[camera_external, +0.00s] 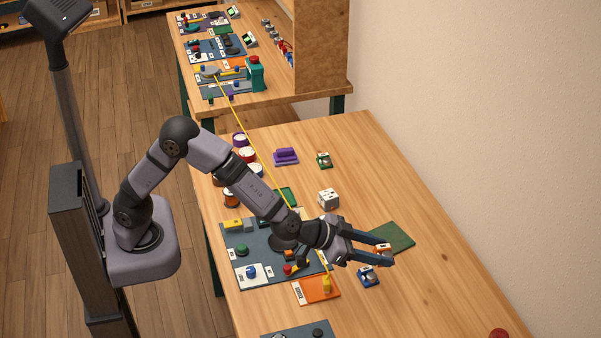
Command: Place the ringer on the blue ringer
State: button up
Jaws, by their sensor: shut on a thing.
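My gripper (388,250) is over the wooden table, right of the blue-grey board. Its two dark fingers are shut on a small orange thing with a dark and white part, which looks like the ringer (380,250). The fingers hide part of it. A small blue and white block, likely the blue ringer (368,278), shows just below the lower finger in the picture. I cannot tell how high the held ringer is above the table, or whether it touches anything.
A green mat (402,240) lies behind the fingers. An orange plate (308,291) with a yellow piece is left of the blue block.

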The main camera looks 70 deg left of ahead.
jog(key=n+y, duration=0.2)
send_over(362, 274)
jog(key=f, duration=0.1)
jog(key=shift+w+f+b, duration=0.1)
jog(key=shift+f+b, duration=0.55)
jog(key=shift+f, duration=4.45)
jog(key=shift+f, duration=0.2)
jog(key=o, duration=1.2)
